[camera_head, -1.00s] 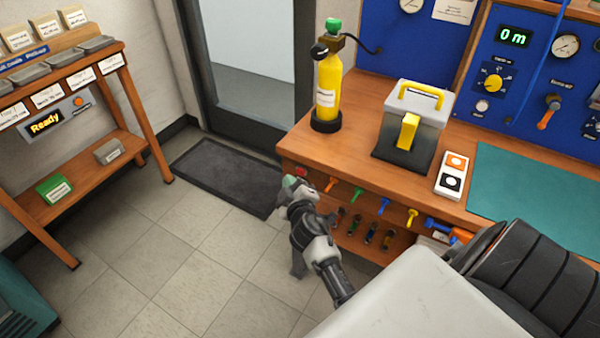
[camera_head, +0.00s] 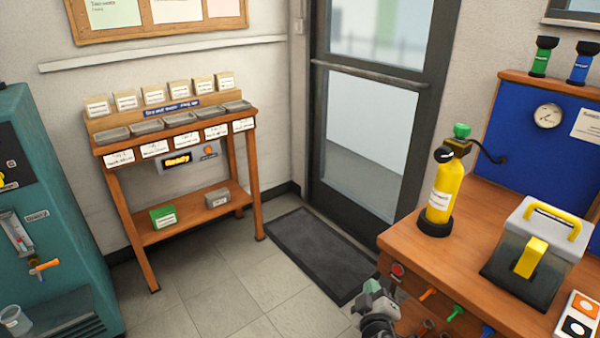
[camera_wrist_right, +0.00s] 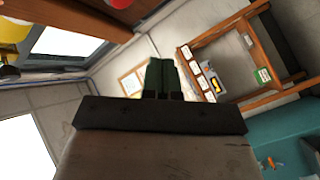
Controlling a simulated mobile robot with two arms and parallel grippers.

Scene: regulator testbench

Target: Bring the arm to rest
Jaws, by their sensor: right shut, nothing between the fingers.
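My right gripper (camera_head: 373,289) shows at the bottom of the head view, just left of the wooden bench's front corner, over the floor. It is shut and empty. In the right wrist view its two dark green fingers (camera_wrist_right: 161,75) lie together, with nothing between them. Most of my right arm is below the head view's lower edge. My left gripper is in neither view.
The wooden bench (camera_head: 470,221) on the right carries a yellow cylinder (camera_head: 440,195) and a grey box with yellow handle (camera_head: 535,250). A wooden rack (camera_head: 187,226) and a teal machine (camera_head: 75,240) stand left. Tiled floor between is clear, with a dark mat (camera_head: 318,252).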

